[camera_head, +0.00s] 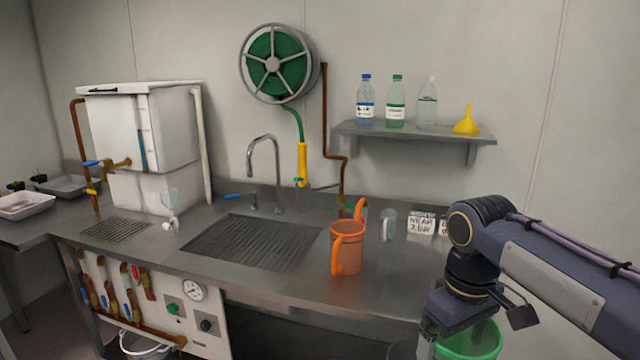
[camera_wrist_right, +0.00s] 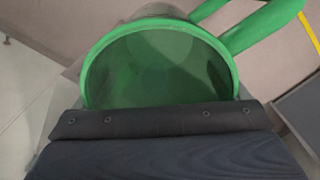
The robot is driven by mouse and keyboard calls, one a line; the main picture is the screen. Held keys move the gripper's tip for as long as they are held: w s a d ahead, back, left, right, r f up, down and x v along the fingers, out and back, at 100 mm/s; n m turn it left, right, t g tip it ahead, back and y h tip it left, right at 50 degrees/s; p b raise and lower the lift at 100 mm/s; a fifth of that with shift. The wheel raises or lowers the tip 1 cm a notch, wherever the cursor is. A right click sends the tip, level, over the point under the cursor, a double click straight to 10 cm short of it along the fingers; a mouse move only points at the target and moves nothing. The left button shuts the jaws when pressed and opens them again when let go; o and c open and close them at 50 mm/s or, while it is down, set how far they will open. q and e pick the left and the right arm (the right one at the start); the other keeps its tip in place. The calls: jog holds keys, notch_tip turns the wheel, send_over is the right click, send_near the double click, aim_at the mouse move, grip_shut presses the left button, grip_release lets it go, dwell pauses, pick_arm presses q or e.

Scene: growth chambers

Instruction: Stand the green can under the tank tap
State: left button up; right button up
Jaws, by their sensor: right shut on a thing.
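The green can (camera_head: 470,343) is at the bottom right of the head view, in front of the counter's edge and below its top. In the right wrist view the green can (camera_wrist_right: 160,62) fills the upper middle, its round mouth open and its handle at the upper right. My right gripper (camera_wrist_right: 158,118) is shut on the can's near rim. The white tank (camera_head: 140,130) stands on the counter at the left. Its brass tap (camera_head: 118,163) with a blue lever sticks out at the front, above a drain grate (camera_head: 117,230). My left gripper is not in view.
An orange can (camera_head: 346,248) stands near the counter's front edge, with a clear jug (camera_head: 388,224) and a sign (camera_head: 421,224) behind it. A sink grate (camera_head: 252,242) and faucet (camera_head: 266,165) lie between. A clear spray bottle (camera_head: 170,210) stands right of the drain grate.

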jog(key=shift+m, duration=0.4)
jog(key=w+f, duration=0.1)
jog(key=f, duration=0.1)
jog(key=w+f, duration=0.2)
jog(key=shift+a+f, duration=0.15)
jog(key=shift+a, duration=0.05)
notch_tip(320, 180, down, 25)
jog(key=w+m, duration=0.2)
jog(key=m, duration=0.2)
